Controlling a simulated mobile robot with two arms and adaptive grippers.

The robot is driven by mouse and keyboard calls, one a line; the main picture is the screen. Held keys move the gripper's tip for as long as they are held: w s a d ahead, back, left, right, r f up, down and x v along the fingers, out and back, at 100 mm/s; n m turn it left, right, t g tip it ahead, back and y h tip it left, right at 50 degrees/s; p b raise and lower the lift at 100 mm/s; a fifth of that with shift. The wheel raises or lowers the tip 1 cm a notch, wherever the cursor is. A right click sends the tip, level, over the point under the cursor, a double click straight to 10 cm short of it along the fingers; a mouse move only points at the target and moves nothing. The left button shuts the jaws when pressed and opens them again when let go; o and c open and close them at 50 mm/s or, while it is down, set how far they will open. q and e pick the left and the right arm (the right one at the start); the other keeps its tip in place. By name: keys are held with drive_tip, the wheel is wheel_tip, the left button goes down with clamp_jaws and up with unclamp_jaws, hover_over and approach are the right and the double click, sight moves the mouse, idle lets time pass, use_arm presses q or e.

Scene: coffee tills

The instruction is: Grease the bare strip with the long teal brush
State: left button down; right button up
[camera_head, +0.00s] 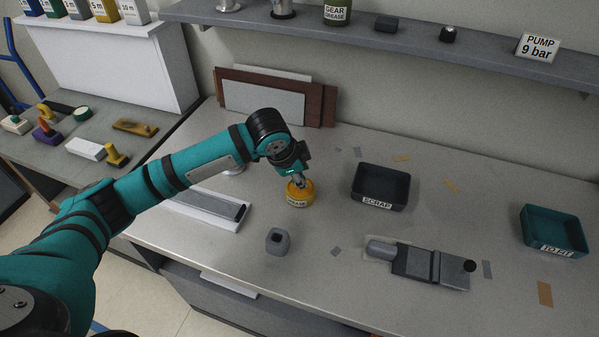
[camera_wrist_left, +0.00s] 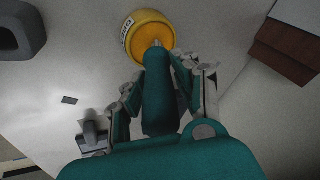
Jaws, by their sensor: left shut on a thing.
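My left gripper (camera_head: 296,176) is shut on the long teal brush (camera_wrist_left: 160,97). The brush points down at the yellow grease pot (camera_head: 299,195). In the left wrist view its tip reaches over the open mouth of the pot (camera_wrist_left: 150,38), against the orange-yellow grease; whether it touches cannot be told. In the head view the brush is mostly hidden by the gripper. A long pale tray with a grey strip (camera_head: 207,204) lies left of the pot, partly behind my arm. I cannot tell whether this is the bare strip. My right gripper is not in view.
A black SCRAP tray (camera_head: 380,187) stands right of the pot. A grey block (camera_head: 278,241) stands in front. A grey slide device with a knob (camera_head: 430,265) lies front right, and a teal tray (camera_head: 554,231) far right. Panels (camera_head: 275,98) lean on the wall below a shelf (camera_head: 400,40).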

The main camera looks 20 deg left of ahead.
use_arm(q)
drive_tip(key=shift+s+f+p, duration=0.1)
drive_tip(key=shift+f+p, duration=0.05)
drive_tip(key=shift+p, duration=0.15)
idle(1.3)
wheel_tip(320, 180, up, 7)
drive_tip(key=p, duration=0.8)
drive_tip(key=shift+p, duration=0.3)
drive_tip(key=shift+d, duration=0.1)
idle(0.5)
